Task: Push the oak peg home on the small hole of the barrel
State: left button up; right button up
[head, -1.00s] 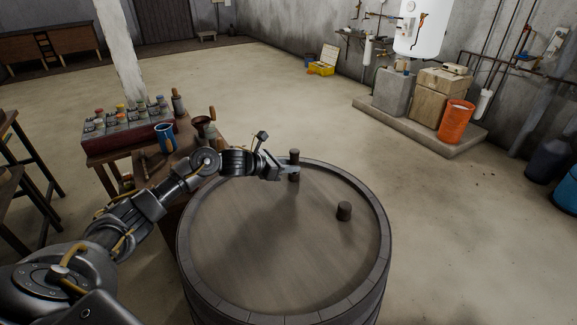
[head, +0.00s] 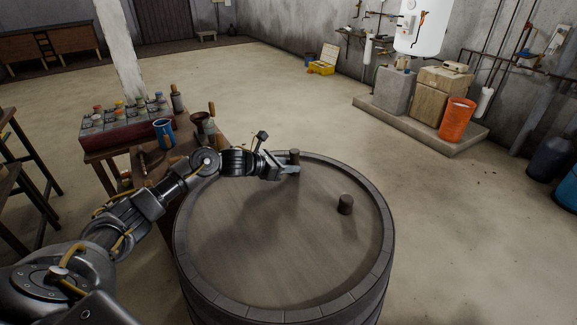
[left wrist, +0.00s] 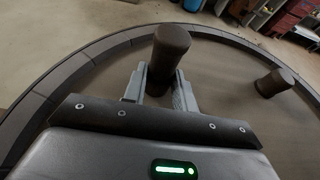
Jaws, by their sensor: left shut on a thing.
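The barrel (head: 270,235) stands upright in front of me, its flat wooden head inside a raised rim. My left gripper (head: 290,170) is over the far part of the head, shut on a dark brown peg (head: 295,156). The peg stands about upright near the far rim, its top above the fingers. In the left wrist view the peg (left wrist: 171,45) is between the two fingers (left wrist: 160,90). Its lower end and any hole under it are hidden. A second dark peg (head: 345,205) stands upright on the head, nearer the right; it also shows in the left wrist view (left wrist: 274,82).
A small wooden table (head: 105,160) at the left carries a bottle crate (head: 125,130), a blue mug (head: 164,131) and other items, close to the barrel and my arm. Open floor lies right of the barrel. An orange bucket (head: 457,120) stands on a low plinth beyond.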

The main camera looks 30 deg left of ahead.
pick_arm(q)
jog(key=shift+f, duration=0.3)
jog(key=o, duration=1)
jog(key=b+v, duration=0.3)
jog(key=v, duration=0.6)
jog(key=shift+s+a+f, duration=0.1)
jog(key=shift+s+a, duration=0.05)
jog(key=shift+b+v, duration=0.3)
jog(key=shift+v, duration=0.45)
